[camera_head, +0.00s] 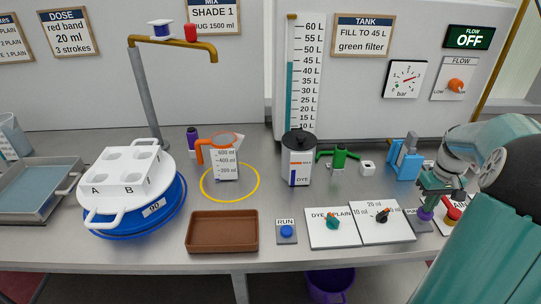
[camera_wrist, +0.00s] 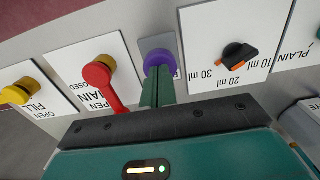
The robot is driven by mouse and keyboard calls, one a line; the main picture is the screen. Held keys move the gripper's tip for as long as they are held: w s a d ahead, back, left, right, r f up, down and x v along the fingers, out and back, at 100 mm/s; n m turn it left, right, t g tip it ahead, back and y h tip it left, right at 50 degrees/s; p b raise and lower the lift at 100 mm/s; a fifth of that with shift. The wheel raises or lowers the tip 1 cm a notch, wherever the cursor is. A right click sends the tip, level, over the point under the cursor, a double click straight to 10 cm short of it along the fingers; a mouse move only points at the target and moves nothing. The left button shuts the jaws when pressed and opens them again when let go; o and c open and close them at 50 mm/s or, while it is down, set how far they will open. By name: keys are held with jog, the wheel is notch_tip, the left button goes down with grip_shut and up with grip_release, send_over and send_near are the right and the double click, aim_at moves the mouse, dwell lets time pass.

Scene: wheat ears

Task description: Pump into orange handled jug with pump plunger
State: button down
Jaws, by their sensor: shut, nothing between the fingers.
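The orange-handled jug (camera_head: 226,160) stands upright inside a yellow ring on the bench, with volume marks on its side. The purple knob of the pump plunger (camera_head: 425,214) is at the right front, on a grey plate. It also shows in the wrist view (camera_wrist: 159,62), right at my fingertips. My gripper (camera_head: 432,203) is shut and empty, pointing down over the purple knob. In the wrist view its fingers (camera_wrist: 158,80) overlap the knob's near edge. I cannot tell whether they touch it. The knob's stem is hidden.
A red valve lever (camera_wrist: 104,80) is close beside the knob, with a yellow valve knob (camera_wrist: 18,92) farther left. An orange-black dial (camera_wrist: 238,60) is on the other side. A gold spout (camera_head: 195,43) hangs above the jug. A brown tray (camera_head: 222,246) lies in front.

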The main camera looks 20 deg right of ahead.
jog(key=shift+r, duration=1.6)
jog(key=shift+r, duration=0.1)
jog(key=shift+r, duration=2.95)
jog(key=w+a+r+n+t+h, duration=0.1)
jog(key=a+r, duration=0.2)
jog(key=a, duration=0.9)
jog(key=w+a+r+t+h, duration=0.1)
jog(key=a+r, duration=0.2)
jog(key=a, duration=0.9)
jog(key=s+a+f+t+y, duration=0.1)
jog(key=s+a, duration=0.3)
jog(key=a, duration=0.4)
jog(key=s+a+f+n+t+y, duration=0.1)
jog(key=s+a+f+t, duration=0.1)
jog(key=s+a, duration=0.3)
jog(key=a, duration=0.4)
jog(key=shift+s+a+n+t, duration=0.2)
jog(key=shift+s+n+t, duration=0.1)
